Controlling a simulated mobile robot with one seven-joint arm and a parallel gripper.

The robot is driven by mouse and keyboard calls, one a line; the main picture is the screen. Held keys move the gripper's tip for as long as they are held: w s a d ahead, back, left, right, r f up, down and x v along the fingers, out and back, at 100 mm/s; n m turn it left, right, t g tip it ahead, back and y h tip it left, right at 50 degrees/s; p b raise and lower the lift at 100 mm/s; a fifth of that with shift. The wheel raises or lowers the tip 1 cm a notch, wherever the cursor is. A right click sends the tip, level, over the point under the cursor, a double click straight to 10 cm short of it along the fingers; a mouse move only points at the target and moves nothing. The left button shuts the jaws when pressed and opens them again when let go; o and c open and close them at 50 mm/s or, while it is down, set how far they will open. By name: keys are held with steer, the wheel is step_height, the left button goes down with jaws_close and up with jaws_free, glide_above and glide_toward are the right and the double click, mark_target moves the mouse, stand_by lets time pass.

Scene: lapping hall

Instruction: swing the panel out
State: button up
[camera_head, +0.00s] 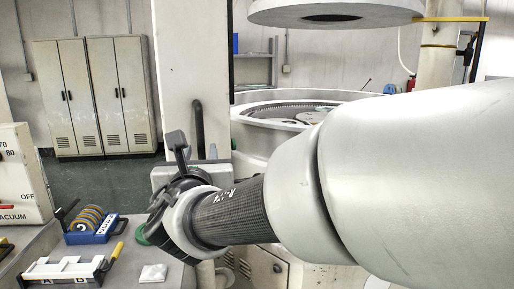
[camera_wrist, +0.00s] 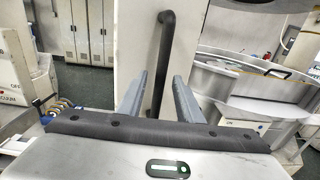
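The panel appears to be the tall white upright (camera_head: 178,70) left of the lapping machine; it also shows in the wrist view (camera_wrist: 135,40). A black bar handle (camera_head: 199,128) stands upright on it. In the wrist view the handle (camera_wrist: 165,55) bends at its top, and its lower part shows between my two fingers. My gripper (camera_wrist: 159,85) is open, its fingers apart on either side of the handle's line. I cannot tell whether the fingers reach the handle. In the head view my gripper (camera_head: 180,150) is in front of the panel's lower part, partly hidden by my wrist.
The round lapping machine (camera_head: 260,125) stands right of the panel, under a raised disc (camera_head: 335,12). At lower left a grey bench (camera_head: 125,265) bears a blue rack of discs (camera_head: 92,225), a white tray (camera_head: 65,270) and a white cloth (camera_head: 153,273). Grey lockers (camera_head: 95,95) stand behind.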

mark_target(201, 149)
steer(key=shift+x, duration=1.55)
steer(key=shift+c, duration=0.2)
jaws_close()
